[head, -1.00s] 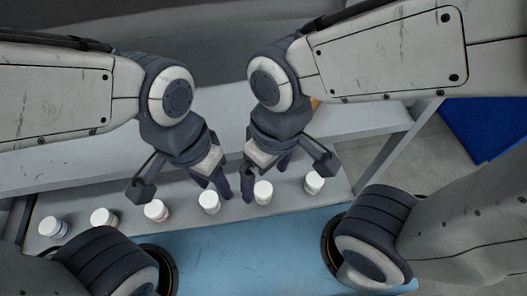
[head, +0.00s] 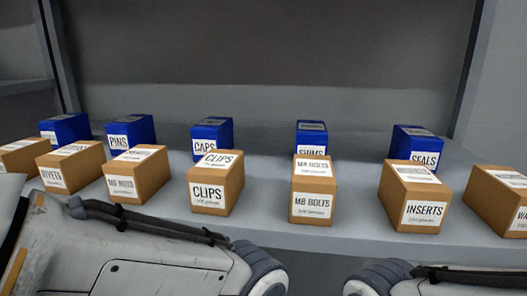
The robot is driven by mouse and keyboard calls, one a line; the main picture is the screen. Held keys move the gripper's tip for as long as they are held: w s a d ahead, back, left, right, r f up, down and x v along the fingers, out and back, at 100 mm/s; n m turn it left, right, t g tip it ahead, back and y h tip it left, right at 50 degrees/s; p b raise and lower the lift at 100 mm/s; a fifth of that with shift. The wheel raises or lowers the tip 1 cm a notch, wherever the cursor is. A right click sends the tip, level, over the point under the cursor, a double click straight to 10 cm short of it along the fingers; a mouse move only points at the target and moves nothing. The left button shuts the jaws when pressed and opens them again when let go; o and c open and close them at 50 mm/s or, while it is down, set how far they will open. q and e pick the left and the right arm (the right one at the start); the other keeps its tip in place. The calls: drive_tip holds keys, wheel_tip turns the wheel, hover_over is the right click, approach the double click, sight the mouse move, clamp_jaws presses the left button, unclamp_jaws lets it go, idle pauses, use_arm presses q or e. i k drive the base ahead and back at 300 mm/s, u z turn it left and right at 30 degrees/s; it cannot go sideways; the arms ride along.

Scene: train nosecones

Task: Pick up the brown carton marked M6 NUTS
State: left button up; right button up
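A brown carton (head: 148,178) stands on the grey shelf, left of the middle in the head view. The small print on its white front label looks like M6 NUTS, though it is blurred. It stands in the front row between the carton marked RIVETS (head: 82,168) and the carton marked CLIPS (head: 228,180). My arm links cross the bottom of the view, below and in front of the cartons. Neither of my grippers is in view.
To the right stand cartons marked M8 BOLTS (head: 313,188) and INSERTS (head: 424,199), with another at the right edge (head: 489,192). Another brown carton (head: 22,155) is at the left. Blue boxes, including PINS (head: 146,130) and SEALS (head: 414,142), form a row behind. Gaps separate most cartons.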

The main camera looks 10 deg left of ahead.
sight(133, 177)
drive_tip(key=z, duration=2.6)
drive_tip(key=k, duration=1.85)
drive_tip(key=u, duration=2.05)
